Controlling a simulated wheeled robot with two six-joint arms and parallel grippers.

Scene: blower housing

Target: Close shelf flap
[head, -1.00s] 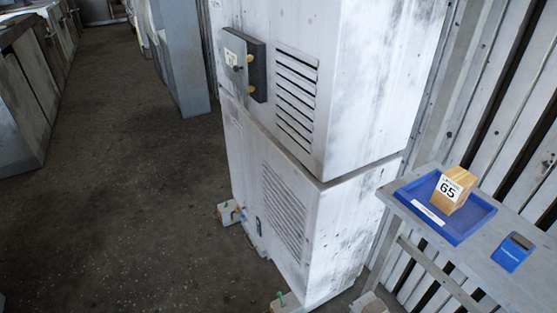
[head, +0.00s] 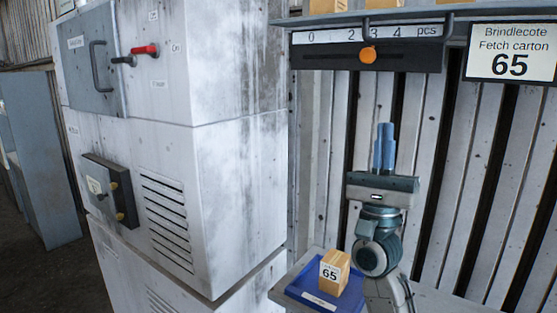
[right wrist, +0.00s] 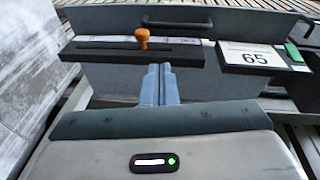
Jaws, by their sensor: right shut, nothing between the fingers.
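The shelf flap looks like the wide grey panel (right wrist: 230,28) with a dark bar handle (right wrist: 178,22), at the top of the right wrist view. In the head view the grey shelf edge (head: 300,20) and the dark handle (head: 367,30) show at the top right. I cannot tell the flap's exact angle. My right gripper (head: 385,135) points up below the shelf front, its blue fingers shut and empty. The fingers (right wrist: 160,78) also show in the right wrist view, apparently apart from the handle. My left gripper is not in view.
A count strip (head: 320,60) with an orange knob (head: 368,55) and a "65" card (head: 511,53) are on the shelf front. Cartons (head: 328,5) show above. A blue tray (head: 300,290) holds a "65" carton (head: 334,272). A white cabinet (head: 240,180) stands left.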

